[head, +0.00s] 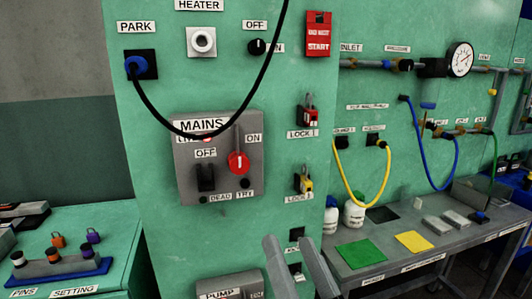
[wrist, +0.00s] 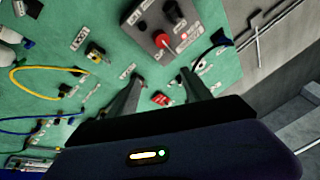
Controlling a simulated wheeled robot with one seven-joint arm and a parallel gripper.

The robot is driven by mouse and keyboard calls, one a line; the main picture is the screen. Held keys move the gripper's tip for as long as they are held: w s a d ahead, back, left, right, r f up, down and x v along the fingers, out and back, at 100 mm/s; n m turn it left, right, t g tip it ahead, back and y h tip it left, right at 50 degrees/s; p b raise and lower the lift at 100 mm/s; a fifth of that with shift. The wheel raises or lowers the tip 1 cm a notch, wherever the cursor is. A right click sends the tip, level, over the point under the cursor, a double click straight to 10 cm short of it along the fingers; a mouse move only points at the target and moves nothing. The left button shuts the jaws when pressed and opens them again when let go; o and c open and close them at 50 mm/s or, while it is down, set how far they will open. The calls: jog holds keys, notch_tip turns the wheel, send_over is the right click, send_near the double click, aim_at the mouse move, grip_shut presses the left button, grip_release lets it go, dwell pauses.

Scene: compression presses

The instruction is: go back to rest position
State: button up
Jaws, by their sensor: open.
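My gripper (head: 287,241) shows at the bottom centre of the head view as two grey fingers spread apart, in front of the green panel (head: 240,235). In the wrist view my gripper (wrist: 161,78) is open, with nothing held between the fingers. A small red item (wrist: 162,99) shows between the fingers there, on the panel behind; I cannot tell how far off it is. The grey MAINS box (head: 222,186) with its red knob is above and left of the fingers in the head view. The box also shows at the top of the wrist view (wrist: 148,42).
A grey bench (head: 400,262) with green and yellow mats stands at right. A black cable (head: 150,109) loops across the panel. Yellow and blue hoses hang at right.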

jog(key=s+d+f+g+h, duration=0.2)
jog(key=s+d+f, duration=0.3)
jog(key=s+f, duration=0.3)
jog(key=s+d+f+n+g+h, duration=0.1)
jog(key=s+d+f, duration=0.4)
jog(key=s, duration=0.8)
jog(key=s+d+f+n+g+h, duration=0.1)
jog(key=s+d+f+g+h, duration=0.2)
jog(key=s+d+f, duration=0.3)
jog(key=s+f+h, duration=0.1)
jog(key=s+f, duration=0.4)
jog(key=shift+s+f, duration=0.15)
